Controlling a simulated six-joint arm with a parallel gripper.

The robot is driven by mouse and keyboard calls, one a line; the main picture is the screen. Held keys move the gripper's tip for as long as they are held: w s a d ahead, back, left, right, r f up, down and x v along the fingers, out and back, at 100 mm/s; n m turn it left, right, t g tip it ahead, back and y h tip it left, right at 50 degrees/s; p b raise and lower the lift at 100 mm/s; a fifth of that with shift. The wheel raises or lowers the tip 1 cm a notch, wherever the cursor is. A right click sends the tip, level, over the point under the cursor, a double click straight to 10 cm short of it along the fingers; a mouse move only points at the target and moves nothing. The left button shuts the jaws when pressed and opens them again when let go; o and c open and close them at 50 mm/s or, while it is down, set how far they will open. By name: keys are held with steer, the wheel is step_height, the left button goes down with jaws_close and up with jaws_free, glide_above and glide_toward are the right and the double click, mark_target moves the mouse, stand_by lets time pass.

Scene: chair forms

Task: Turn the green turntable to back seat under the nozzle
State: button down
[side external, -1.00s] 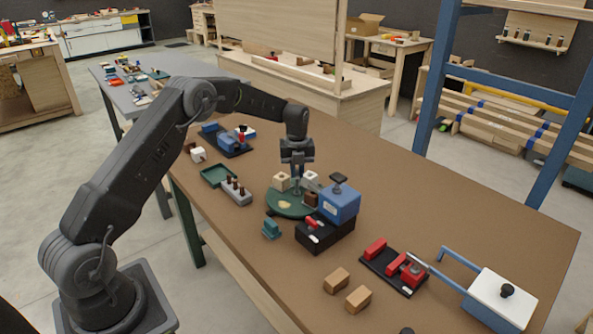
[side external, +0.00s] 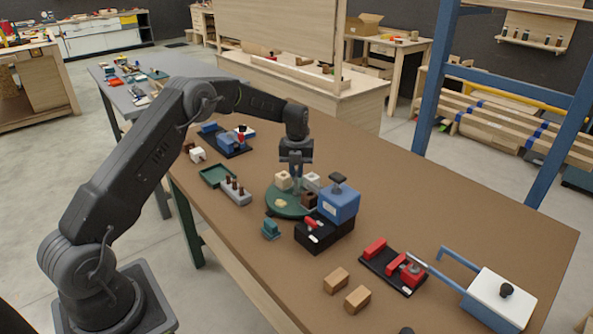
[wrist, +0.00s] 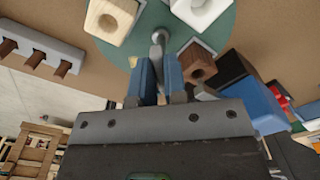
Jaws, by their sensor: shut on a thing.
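The green turntable (side external: 284,207) is a round disc on the brown bench. It carries a light wood block (side external: 283,181), a white block (side external: 312,181) and a dark brown block (side external: 309,200), each with a hole visible in the wrist view. My gripper (side external: 296,183) points down over the turntable, shut on a grey upright handle (wrist: 158,42) that rises from it. The blue dispenser head (side external: 338,203) stands on a black base (side external: 324,237) at the turntable's right, close to the brown block. I cannot make out its nozzle tip.
A grey rack with brown pegs (side external: 235,190) and a green tray (side external: 217,175) lie to the left. A small teal block (side external: 270,230) sits in front. Two wood blocks (side external: 336,280), a red-and-black fixture (side external: 393,267) and a white-lidded blue box (side external: 499,296) stand to the right.

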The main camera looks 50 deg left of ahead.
steer(key=c, duration=1.2)
jaws_free()
steer(key=shift+o, duration=0.2)
step_height(320, 180, up, 14)
steer(key=s+d+r+n+t, duration=0.3)
steer(key=s+d+r+n, duration=0.85)
steer(key=s, duration=0.25)
steer(key=s+d+f+n+t, duration=0.1)
steer(key=s+d+f+n, duration=0.1)
steer(key=s+n, duration=0.5)
steer(key=s+d+f+n+t, duration=0.1)
steer(key=s+d+n, duration=0.4)
steer(key=s, duration=0.9)
steer(key=f+n, duration=0.1)
steer(key=n, duration=0.2)
steer(key=shift+f+t, duration=0.15)
steer(key=shift+t, duration=0.15)
